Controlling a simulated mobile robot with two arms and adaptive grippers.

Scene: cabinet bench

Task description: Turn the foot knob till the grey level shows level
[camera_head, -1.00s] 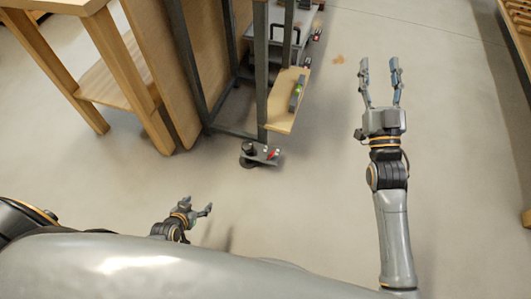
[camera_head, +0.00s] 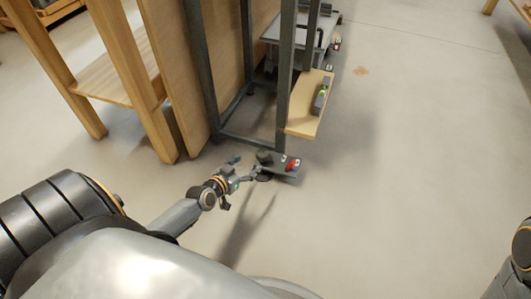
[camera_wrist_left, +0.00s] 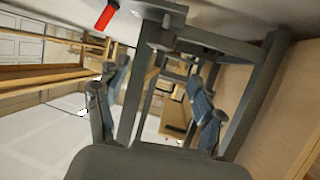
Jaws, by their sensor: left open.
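The foot knob (camera_head: 264,157) is a small dark knob at the left end of the foot bracket, low at the near corner of the metal frame. My left gripper (camera_head: 246,167) is open just left of the knob, with its fingers pointing toward it. Contact cannot be told. In the left wrist view the spread fingers (camera_wrist_left: 158,82) show in front of the frame, with nothing clearly held between them. The grey level (camera_head: 320,96), with a green vial, lies on a wooden shelf above the foot. Its bubble is too small to read. My right gripper is out of view.
A red lever (camera_head: 292,165) sits on the bracket right of the knob; it also shows in the left wrist view (camera_wrist_left: 107,15). The frame's metal post (camera_head: 286,90) and the wooden shelf (camera_head: 303,126) stand above. Open floor (camera_head: 400,170) lies to the right.

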